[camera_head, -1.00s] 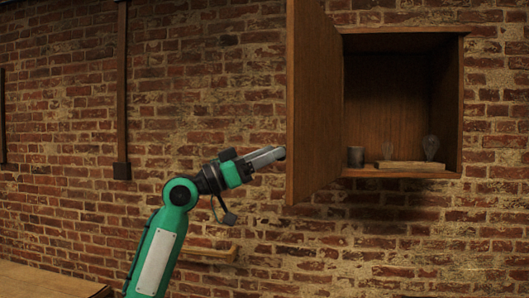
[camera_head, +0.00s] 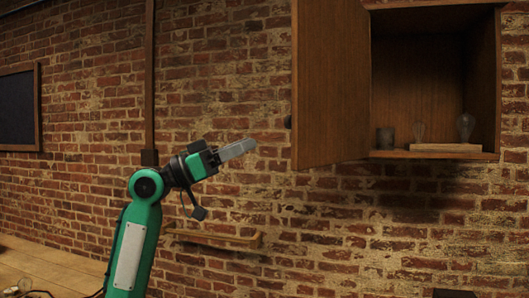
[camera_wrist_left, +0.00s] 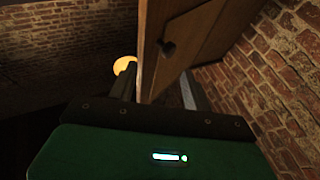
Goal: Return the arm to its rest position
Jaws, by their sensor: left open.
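My left gripper (camera_head: 238,149) is green and black with grey fingers. It is raised in front of the brick wall, to the left of the open cabinet door (camera_head: 331,85), and apart from it in the head view. The left wrist view shows its two fingers (camera_wrist_left: 158,88) spread, with nothing held between them. The door's edge and dark round knob (camera_wrist_left: 167,47) show beyond the fingers there. My right gripper is not in view.
The wooden wall cabinet (camera_head: 433,155) stands open and holds a dark cup (camera_head: 385,138) and two bulbs (camera_head: 465,127) by a wooden block (camera_head: 446,148). A small wooden shelf (camera_head: 213,238) is below my gripper. A wooden table (camera_head: 50,268) is at lower left.

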